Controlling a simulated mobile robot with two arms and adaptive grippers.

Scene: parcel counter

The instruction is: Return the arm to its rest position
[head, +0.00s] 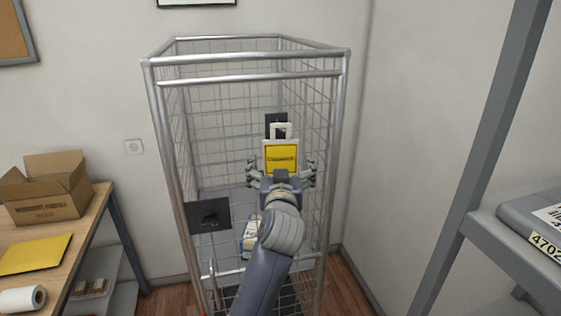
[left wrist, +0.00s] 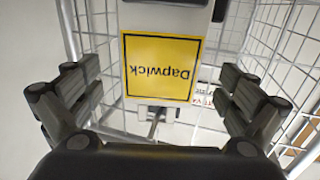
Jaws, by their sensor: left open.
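My left gripper (head: 281,174) is over the wire cage trolley (head: 246,54), with my arm reaching in from the front. Its fingers are spread wide. Beyond them is a white item with a yellow label (head: 281,158). The left wrist view shows this label (left wrist: 160,66) upside down, reading "Dapwick", between the two fingers (left wrist: 155,105). Clear gaps show on both sides, and no finger touches it. What supports the white item is hidden. My right gripper is not in view.
A dark plate (head: 208,216) is at the trolley's left front. A pale parcel (head: 247,243) lies low inside the trolley. A table at left holds a cardboard box (head: 46,190), a yellow envelope (head: 35,254) and a roll (head: 22,299). A grey shelf (head: 510,245) stands at right.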

